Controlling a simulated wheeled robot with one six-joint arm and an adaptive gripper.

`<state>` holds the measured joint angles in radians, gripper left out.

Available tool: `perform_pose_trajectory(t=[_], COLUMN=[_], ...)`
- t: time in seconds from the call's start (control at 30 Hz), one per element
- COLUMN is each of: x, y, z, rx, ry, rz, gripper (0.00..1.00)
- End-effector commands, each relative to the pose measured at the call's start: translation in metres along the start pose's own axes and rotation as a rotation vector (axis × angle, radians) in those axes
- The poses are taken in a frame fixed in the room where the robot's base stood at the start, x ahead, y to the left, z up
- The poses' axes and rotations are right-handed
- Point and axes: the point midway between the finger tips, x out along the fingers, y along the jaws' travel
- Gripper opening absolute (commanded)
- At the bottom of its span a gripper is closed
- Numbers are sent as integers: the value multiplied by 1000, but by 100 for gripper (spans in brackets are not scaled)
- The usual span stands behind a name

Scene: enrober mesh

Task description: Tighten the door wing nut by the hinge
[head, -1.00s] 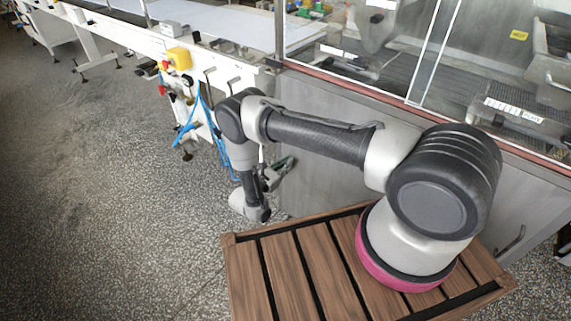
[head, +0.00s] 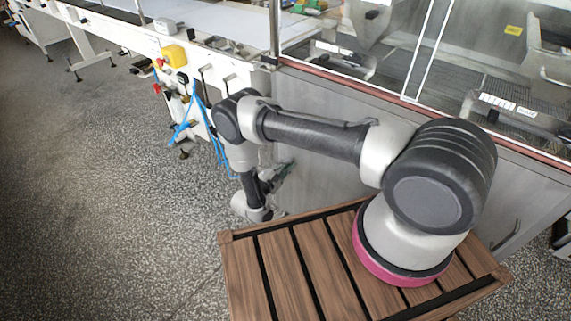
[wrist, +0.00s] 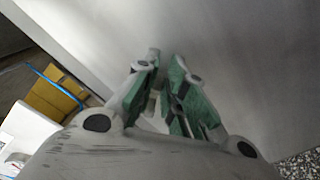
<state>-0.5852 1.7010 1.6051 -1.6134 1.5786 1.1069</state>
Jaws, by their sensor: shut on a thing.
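My gripper (wrist: 163,72) has green-padded fingers drawn close together, tips at the grey metal door panel (wrist: 240,50) in the wrist view. It is shut on a small grey piece between the tips, taken to be the wing nut; its shape is mostly hidden by the fingers. In the head view my gripper (head: 283,172) is low beside the left part of the grey panel (head: 325,175), partly behind my wrist. The hinge cannot be made out in either view.
A white conveyor frame with a yellow switch box (head: 174,55) and blue hoses (head: 198,110) stands left of the panel. Clear glass guards (head: 400,50) rise above it. Speckled floor (head: 90,200) is open at left.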

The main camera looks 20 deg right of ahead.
Motion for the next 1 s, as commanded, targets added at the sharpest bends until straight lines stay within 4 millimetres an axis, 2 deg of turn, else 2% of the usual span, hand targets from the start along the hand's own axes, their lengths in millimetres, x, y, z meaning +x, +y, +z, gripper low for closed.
perform_pose_trajectory(t=[0.5, 0.73, 1.0], x=[0, 0, 0], y=[-14, -16, -17], z=[-4, -5, -6], rx=[447, 571, 636], ry=[2, 1, 1], rz=[-4, -4, -4], gripper=[0, 0, 0])
